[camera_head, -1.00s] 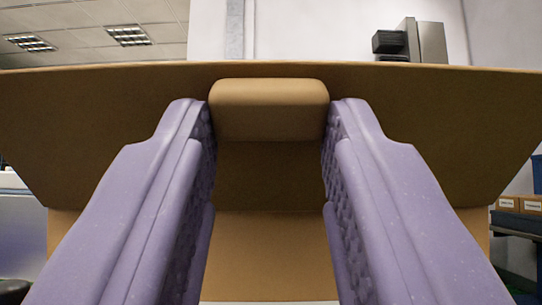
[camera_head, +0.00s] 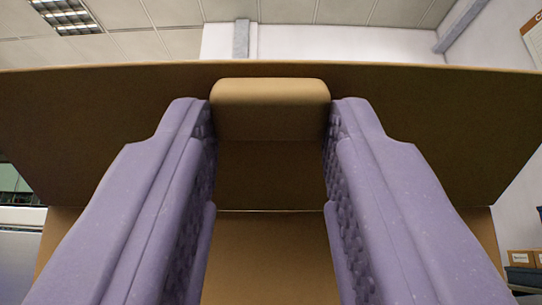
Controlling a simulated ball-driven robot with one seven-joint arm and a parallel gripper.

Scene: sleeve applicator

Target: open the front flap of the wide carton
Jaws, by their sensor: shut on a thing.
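The front flap (camera_head: 80,120) of the wide carton is a broad brown panel across the middle of the view, narrowing toward its lower edge. A rounded brown tab (camera_head: 270,112) stands out from it near its upper edge. My gripper (camera_head: 270,125), with two purple ribbed fingers, is shut on this tab, one finger on each side. Below the flap a brown part of the carton (camera_head: 270,262) shows between the fingers, with a thin pale line between it and the flap. The fingers hide much of the flap, and the rest of the carton is out of sight.
Behind are a pale wall (camera_head: 340,45) and a ceiling with a light panel (camera_head: 65,14). At the lower right edge stand small brown boxes (camera_head: 522,259) above a dark bin. A whitish surface (camera_head: 20,218) shows at the left edge.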

